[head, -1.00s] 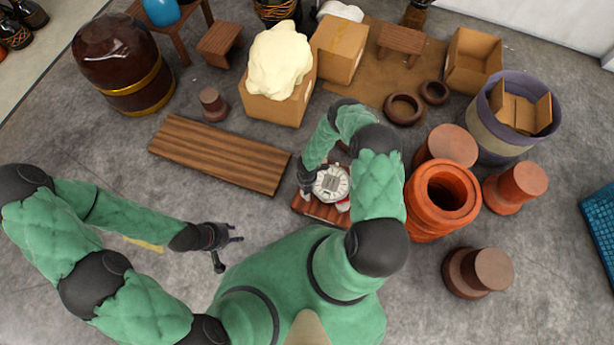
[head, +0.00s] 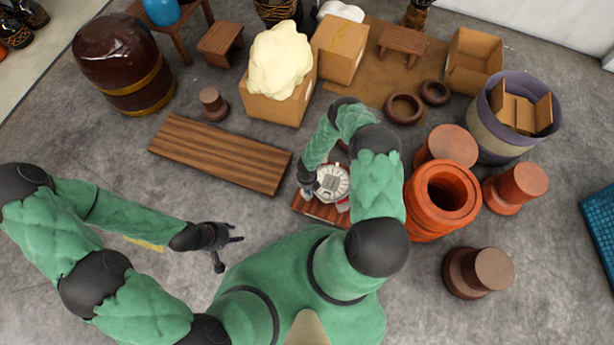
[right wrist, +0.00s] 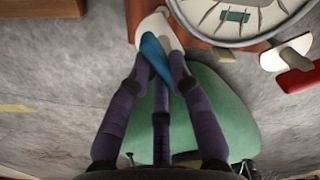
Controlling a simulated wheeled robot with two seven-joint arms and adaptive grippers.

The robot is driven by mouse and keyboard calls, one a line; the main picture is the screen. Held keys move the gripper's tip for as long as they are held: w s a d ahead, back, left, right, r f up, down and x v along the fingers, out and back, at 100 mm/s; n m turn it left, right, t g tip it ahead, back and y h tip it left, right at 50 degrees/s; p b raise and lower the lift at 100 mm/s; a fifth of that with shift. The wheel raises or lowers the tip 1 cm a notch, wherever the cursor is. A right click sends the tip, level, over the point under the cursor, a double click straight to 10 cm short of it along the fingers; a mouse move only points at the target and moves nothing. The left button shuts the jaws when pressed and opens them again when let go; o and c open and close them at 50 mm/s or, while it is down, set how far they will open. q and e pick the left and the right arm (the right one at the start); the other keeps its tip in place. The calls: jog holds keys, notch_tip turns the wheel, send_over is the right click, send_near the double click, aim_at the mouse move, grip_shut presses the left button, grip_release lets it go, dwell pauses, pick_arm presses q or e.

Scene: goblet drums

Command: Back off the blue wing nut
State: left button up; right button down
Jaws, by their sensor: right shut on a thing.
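The blue wing nut (right wrist: 155,57) is in the right wrist view, between the fingertips of my right gripper (right wrist: 158,65), which is shut on it. It sits beside a white bracket (right wrist: 157,28) near the drum's edge. The drum (right wrist: 238,20) shows a pale round head with dark markings; in the head view the drum (head: 333,184) stands on a wooden base (head: 318,208). There my right gripper (head: 312,187) is at the drum's left side, and the wing nut is hidden. My left gripper (head: 232,247) is open and empty above the floor, away from the drum.
A red-and-white clamp (right wrist: 297,68) is on the drum's other side. A wooden plank platform (head: 220,152) lies behind and left. An orange clay drum (head: 440,200) stands close to the right of my right arm. The floor around my left gripper is mostly clear.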

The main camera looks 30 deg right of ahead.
dwell(0.5)
jog(key=c, duration=1.1)
grip_release()
jog(key=shift+r, duration=0.1)
notch_tip(320, 180, up, 12)
jog(key=shift+f, duration=0.1)
